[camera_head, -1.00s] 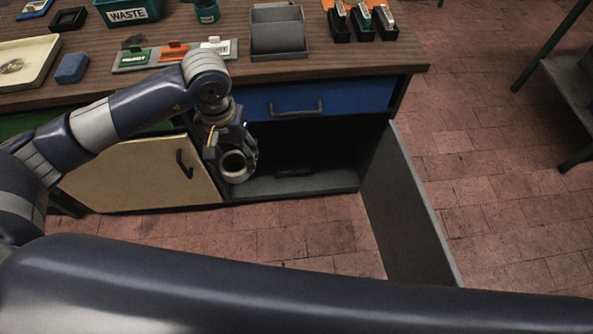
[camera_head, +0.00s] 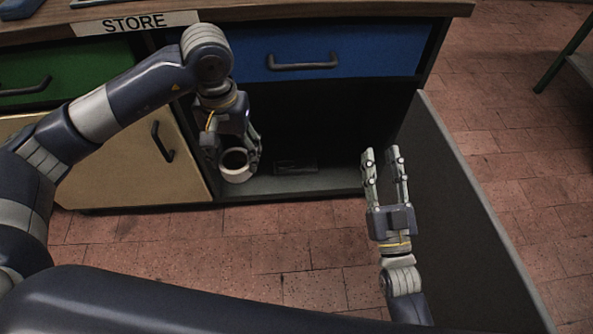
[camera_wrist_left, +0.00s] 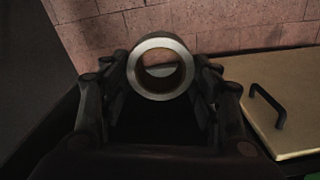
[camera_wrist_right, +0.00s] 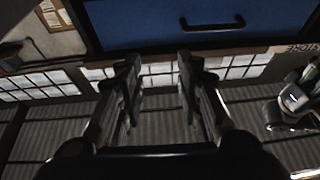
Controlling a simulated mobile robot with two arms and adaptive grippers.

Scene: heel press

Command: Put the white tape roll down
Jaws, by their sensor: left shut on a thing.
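The white tape roll (camera_head: 237,173) is between the fingers of my left gripper (camera_head: 234,160), at the opening of the cabinet compartment under the blue drawer. In the left wrist view the roll (camera_wrist_left: 160,84) shows as a pale ring with an open centre, held between both fingers (camera_wrist_left: 160,95). Whether it touches the compartment floor (camera_head: 340,180) cannot be told. My right gripper (camera_head: 385,165) is open and empty, in front of the compartment's right side near the open door. Its spread fingers (camera_wrist_right: 157,85) also show in the right wrist view with nothing between them.
The dark grey door (camera_head: 465,200) stands open at the right. A small dark object (camera_head: 296,167) lies on the compartment floor. The blue drawer (camera_head: 325,52), the green drawer (camera_head: 60,75) and the cream door (camera_head: 150,160) are shut. Brick floor lies in front.

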